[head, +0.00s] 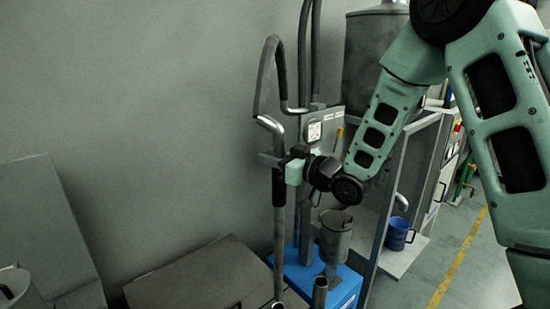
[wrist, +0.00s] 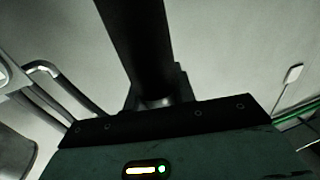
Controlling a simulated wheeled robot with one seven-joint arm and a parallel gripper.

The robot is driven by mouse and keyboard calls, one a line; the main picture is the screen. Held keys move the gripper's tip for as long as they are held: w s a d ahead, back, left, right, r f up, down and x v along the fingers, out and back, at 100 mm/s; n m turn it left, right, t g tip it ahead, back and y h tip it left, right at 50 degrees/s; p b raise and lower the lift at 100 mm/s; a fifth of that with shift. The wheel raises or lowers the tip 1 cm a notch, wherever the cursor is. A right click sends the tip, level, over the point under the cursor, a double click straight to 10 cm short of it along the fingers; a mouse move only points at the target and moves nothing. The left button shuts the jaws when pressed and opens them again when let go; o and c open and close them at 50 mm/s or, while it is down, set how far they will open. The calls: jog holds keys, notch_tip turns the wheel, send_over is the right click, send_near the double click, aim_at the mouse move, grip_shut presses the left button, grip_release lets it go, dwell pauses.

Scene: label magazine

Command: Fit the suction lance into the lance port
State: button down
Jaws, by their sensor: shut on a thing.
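The suction lance (head: 279,235) is a long grey tube, roughly upright, with a curved hose joining its top. My gripper (head: 282,166) is shut on its upper part. In the wrist view a dark bar, likely the lance (wrist: 138,45), rises from my gripper (wrist: 155,98); the fingertips are hard to make out. The lance's lower end comes down near a short open pipe (head: 278,305) at the bottom edge of the head view. I cannot tell whether it is in, above or behind that pipe. A second open pipe (head: 320,290) stands to its right. Which one is the lance port is unclear.
A blue base (head: 345,290) carries a grey cup-shaped hopper (head: 336,238). A grey column with a panel (head: 314,130) stands behind my gripper. A box-like lid (head: 200,275) lies left of the lance. A blue mug (head: 397,234) sits on a shelf at right.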

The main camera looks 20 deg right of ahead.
aim_at(273, 171)
jog(key=shift+f+b, duration=0.1)
jog(key=shift+b, duration=0.35)
notch_tip(273, 171, down, 4)
jog(key=b, duration=0.3)
jog(key=shift+r+b, duration=0.25)
jog(key=shift+b, duration=0.15)
